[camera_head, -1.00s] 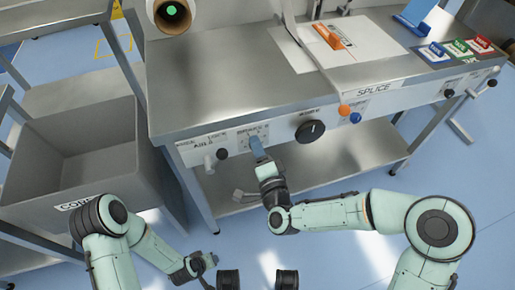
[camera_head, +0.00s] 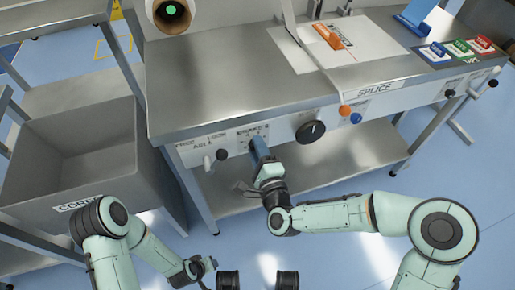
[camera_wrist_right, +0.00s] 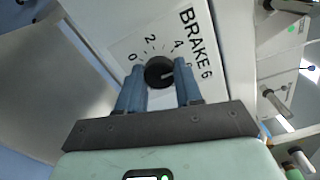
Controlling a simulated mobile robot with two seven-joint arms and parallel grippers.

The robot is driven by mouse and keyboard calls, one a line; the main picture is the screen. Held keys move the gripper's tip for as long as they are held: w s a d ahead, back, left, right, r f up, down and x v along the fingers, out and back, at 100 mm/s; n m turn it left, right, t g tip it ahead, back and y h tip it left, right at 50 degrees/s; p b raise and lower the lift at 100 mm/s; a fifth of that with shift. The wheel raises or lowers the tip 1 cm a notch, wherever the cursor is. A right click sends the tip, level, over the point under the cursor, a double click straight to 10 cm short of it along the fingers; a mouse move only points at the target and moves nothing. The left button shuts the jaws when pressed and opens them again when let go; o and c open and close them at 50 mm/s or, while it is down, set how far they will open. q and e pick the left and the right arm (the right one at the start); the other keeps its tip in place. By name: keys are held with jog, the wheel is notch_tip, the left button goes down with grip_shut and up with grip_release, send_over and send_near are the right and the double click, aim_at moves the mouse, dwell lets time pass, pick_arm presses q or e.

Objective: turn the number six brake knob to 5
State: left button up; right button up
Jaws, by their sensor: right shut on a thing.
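The brake knob (camera_wrist_right: 158,73) is black and round with a white pointer line, on a white panel labelled BRAKE 6. Numbers 0, 2 and 4 show on the scale around it. The pointer is to the right in the wrist view, past the 4; the scale's end is partly hidden by a finger. My right gripper (camera_wrist_right: 158,88) has its blue fingers on either side of the knob and is shut on it. In the head view, my right gripper (camera_head: 259,148) reaches the panel front and hides the knob. My left gripper (camera_head: 207,266) is low, away from the panel; its fingers are unclear.
A larger black knob (camera_head: 311,131) is right of the brake panel, with an orange button (camera_head: 344,111) and a blue button (camera_head: 355,118) beyond. A dark-knobbed lever (camera_head: 222,154) sticks out at left. A grey bin (camera_head: 120,150) stands left; a lower shelf (camera_head: 345,160) lies beneath.

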jog(key=o, duration=1)
jog(key=shift+o, duration=0.2)
pick_arm(q)
jog(key=s+d+r+m+g+h+p, duration=0.1)
jog(key=s+d+r+g+p, duration=0.3)
jog(key=s+r+p, duration=0.8)
notch_tip(320, 180, up, 3)
jog(key=d+h+p, duration=0.1)
jog(key=p, duration=0.1)
jog(key=shift+d+p, duration=0.2)
jog(key=shift+p, duration=0.15)
pick_arm(e)
jog(key=v, duration=1.3)
jog(key=shift+s, duration=0.2)
